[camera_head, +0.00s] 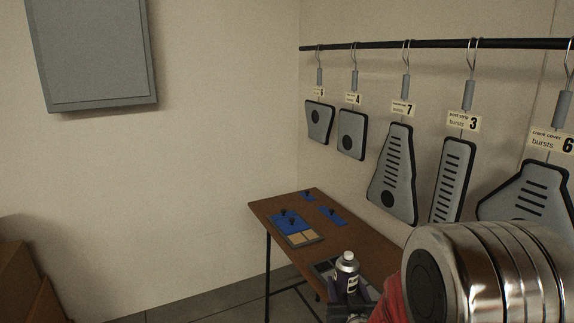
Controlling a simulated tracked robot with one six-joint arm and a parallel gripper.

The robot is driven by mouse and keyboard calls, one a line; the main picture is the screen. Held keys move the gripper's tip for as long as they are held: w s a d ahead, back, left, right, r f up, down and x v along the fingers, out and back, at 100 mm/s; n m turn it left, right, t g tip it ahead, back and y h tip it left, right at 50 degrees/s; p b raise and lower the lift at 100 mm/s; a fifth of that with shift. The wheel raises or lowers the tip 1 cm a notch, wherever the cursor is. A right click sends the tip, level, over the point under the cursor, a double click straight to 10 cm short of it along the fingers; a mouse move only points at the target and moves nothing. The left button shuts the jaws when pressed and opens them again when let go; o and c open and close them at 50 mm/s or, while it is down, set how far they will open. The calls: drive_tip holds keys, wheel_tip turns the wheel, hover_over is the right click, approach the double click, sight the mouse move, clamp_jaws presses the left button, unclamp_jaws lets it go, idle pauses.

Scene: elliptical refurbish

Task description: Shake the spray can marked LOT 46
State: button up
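A dark purple spray can (347,277) with a pale grey top stands upright, or nearly so, at the lower middle of the view. Its label is too small to read, so I cannot tell whether it is marked LOT 46. My gripper (347,309) is at the can's lower part, with dark parts in front of it and to its right. The can's base is hidden, and I cannot tell whether the fingers are closed on it or whether it is off the table.
A brown table (265,209) holds a tray (320,239) with blue and tan pieces, and blue pads (332,216). Several grey stencil plates (392,175) with numbered tags hang from a black rail (430,44) behind. A grey wall panel (90,50) and brown boxes (25,285) are at left.

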sight(350, 268)
drive_tip(key=shift+r, duration=3.75)
wheel_tip(350, 268, down, 7)
drive_tip(key=shift+f, duration=0.2)
wheel_tip(350, 268, up, 7)
drive_tip(key=shift+r, duration=0.2)
wheel_tip(350, 268, down, 7)
drive_tip(key=shift+f, duration=0.2)
drive_tip(key=shift+r, duration=0.1)
drive_tip(key=shift+r, duration=0.1)
